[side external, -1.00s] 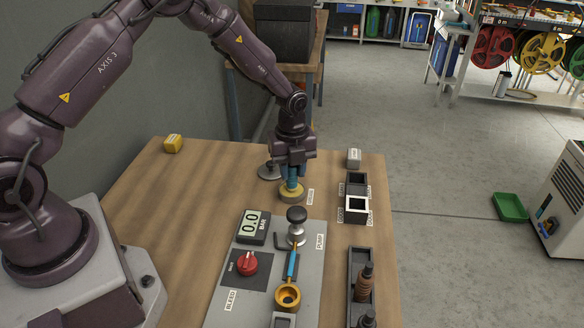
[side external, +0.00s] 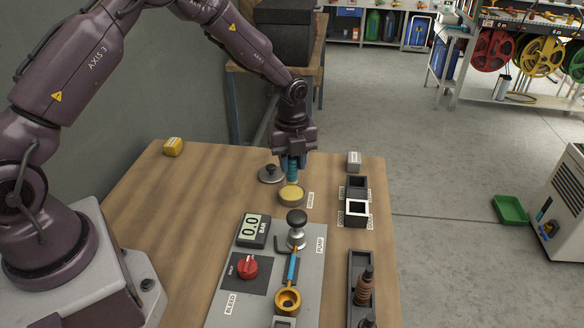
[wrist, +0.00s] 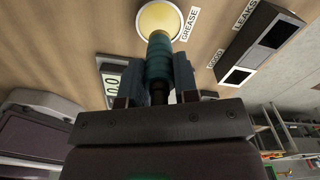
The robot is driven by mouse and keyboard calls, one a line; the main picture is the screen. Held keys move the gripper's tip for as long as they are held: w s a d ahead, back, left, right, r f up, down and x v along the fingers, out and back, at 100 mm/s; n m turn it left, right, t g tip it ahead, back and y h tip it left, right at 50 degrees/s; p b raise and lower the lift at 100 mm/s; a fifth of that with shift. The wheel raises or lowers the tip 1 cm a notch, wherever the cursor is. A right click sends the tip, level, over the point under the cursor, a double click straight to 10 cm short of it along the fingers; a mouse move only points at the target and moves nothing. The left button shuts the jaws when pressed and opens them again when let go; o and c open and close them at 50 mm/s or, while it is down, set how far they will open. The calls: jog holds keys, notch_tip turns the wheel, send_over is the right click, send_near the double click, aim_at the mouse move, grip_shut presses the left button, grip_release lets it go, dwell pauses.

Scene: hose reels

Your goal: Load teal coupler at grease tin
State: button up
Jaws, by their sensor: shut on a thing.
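My gripper (side external: 292,157) is shut on the teal coupler (side external: 292,171), which hangs upright below the fingers. In the wrist view the teal coupler (wrist: 159,62) sits between the two fingers, its far end pointing at the grease tin. The round grease tin (side external: 291,195), with a yellow top, stands on the wooden table under the coupler. In the side view a small gap appears between the coupler's lower end and the tin. In the wrist view the grease tin (wrist: 160,17) is partly covered by the coupler, beside a GREASE label (wrist: 189,24).
A dark round lid with a knob (side external: 270,174) lies left of the tin. The pump's knobbed post (side external: 297,230) stands in front. Two small boxes (side external: 356,200) are to the right, with a grey block (side external: 354,161) behind. The table's left side is mostly clear.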

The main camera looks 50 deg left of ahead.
jog(key=shift+r, duration=1.9)
